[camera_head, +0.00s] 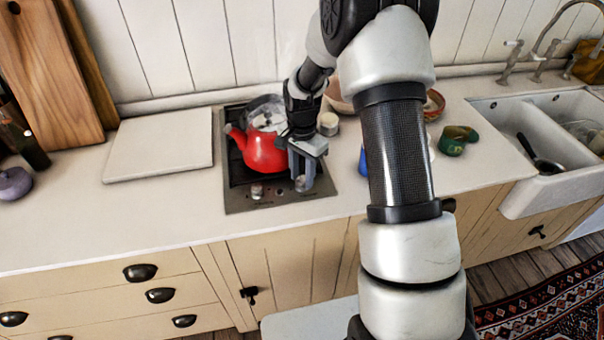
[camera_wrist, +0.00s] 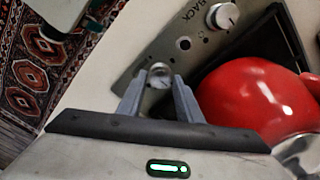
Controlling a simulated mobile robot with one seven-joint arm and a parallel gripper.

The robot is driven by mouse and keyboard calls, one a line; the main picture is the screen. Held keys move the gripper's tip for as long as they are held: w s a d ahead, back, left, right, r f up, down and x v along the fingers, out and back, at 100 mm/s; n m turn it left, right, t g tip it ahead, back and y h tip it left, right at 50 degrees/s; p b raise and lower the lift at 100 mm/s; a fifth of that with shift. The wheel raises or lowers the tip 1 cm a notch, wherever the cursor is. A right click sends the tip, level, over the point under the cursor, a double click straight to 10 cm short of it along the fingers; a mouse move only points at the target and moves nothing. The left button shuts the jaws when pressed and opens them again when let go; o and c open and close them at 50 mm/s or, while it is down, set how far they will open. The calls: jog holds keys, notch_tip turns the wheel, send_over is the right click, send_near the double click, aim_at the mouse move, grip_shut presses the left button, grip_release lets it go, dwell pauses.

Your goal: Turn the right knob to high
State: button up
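The right knob (camera_head: 300,184) is a small round silver knob at the front right of the cooktop panel. My gripper (camera_head: 302,168) points down at it from above in the head view. In the wrist view my gripper (camera_wrist: 160,83) has its two grey fingers apart, with the right knob (camera_wrist: 160,74) between or just beyond the fingertips. I cannot tell whether the fingers touch it. The left knob (camera_head: 257,191) stands clear of the gripper; it also shows in the wrist view (camera_wrist: 222,16), near the word BACK. The right knob's setting is not readable.
A red kettle (camera_head: 262,151) sits on the dark cooktop (camera_head: 234,172), close beside my gripper. A pale board (camera_head: 160,142) lies to the left. A green cup (camera_head: 453,142) and a white sink (camera_head: 560,188) are to the right. The counter in front of the left side is clear.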

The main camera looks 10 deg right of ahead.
jog(key=c, duration=0.8)
jog(key=shift+o, duration=0.2)
jog(key=shift+n, duration=0.3)
jog(key=n+b, duration=0.1)
jog(key=n, duration=0.1)
jog(key=shift+n, duration=0.3)
jog(key=n+b, duration=0.1)
jog(key=n, duration=0.2)
jog(key=shift+w+n, duration=0.1)
jog(key=shift+n, duration=0.3)
jog(key=n, duration=0.5)
jog(key=shift+a, duration=0.15)
jog(key=n, duration=0.5)
jog(key=shift+r+n, duration=0.1)
jog(key=shift+n, duration=0.3)
